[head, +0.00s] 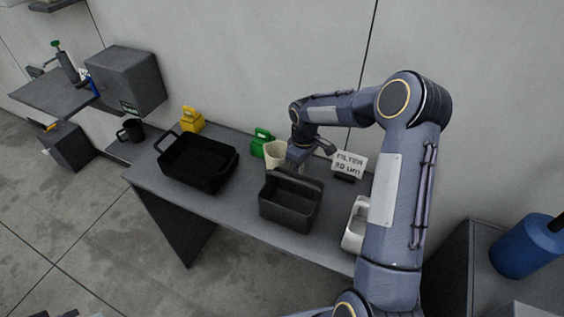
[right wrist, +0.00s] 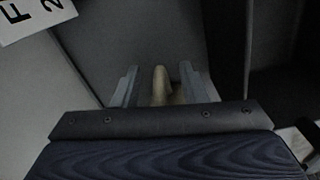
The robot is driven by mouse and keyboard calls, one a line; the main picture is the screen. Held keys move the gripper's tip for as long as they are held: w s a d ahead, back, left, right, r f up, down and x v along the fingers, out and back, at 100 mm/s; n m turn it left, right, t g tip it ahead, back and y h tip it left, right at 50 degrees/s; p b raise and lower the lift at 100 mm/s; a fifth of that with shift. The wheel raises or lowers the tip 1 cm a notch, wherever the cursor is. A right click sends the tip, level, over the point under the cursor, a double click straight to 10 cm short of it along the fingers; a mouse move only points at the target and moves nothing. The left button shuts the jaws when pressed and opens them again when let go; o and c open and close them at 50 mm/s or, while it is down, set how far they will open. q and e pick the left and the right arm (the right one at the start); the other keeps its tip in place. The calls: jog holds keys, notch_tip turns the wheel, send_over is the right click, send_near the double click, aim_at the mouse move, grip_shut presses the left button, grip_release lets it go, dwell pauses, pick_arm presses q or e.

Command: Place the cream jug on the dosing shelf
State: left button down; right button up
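The cream jug (head: 275,153) stands on the grey table, beside the green can and behind a dark open bin. My right gripper (head: 299,158) is low over the table at the jug's right side. In the right wrist view, its two fingers (right wrist: 158,88) are apart, with a narrow cream part of the jug (right wrist: 161,80) between them. Gaps show on both sides of that part. The rest of the jug is hidden there. A grey wall shelf (head: 50,97) at the far left bears a pump-like device; I cannot tell whether it is the dosing shelf. My left gripper is not in view.
A grey box (head: 133,80) hangs on the wall.

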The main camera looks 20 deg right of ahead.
jog(key=shift+f, duration=0.2)
grip_shut()
jog(key=shift+r, duration=0.15)
